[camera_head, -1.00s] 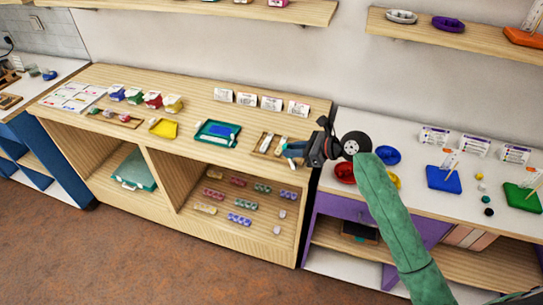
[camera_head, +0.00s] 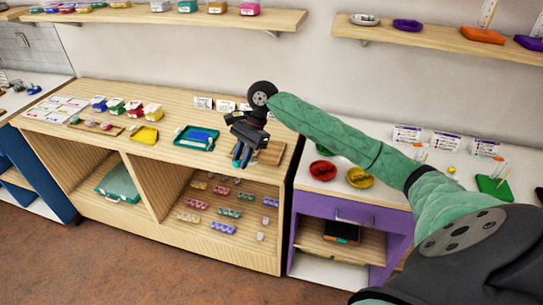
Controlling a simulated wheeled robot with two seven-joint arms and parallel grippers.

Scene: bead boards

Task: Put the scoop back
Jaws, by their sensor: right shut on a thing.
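My right gripper (camera_head: 240,158) hangs fingers down over the right part of the long wooden counter (camera_head: 230,168). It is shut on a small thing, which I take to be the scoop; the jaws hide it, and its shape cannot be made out. Blue shows at the fingertips. A small wooden tray (camera_head: 271,153) lies just right of and behind the fingers, partly covered by the gripper. Whether the fingers or the held thing touch the tray or counter cannot be told. My left gripper is out of view.
A teal tray with a blue item (camera_head: 197,137) and a yellow tray (camera_head: 145,135) lie left of the gripper. White label cards (camera_head: 204,103) stand behind. Red (camera_head: 323,171) and yellow (camera_head: 360,177) dishes sit on the purple-fronted unit (camera_head: 385,219) at right.

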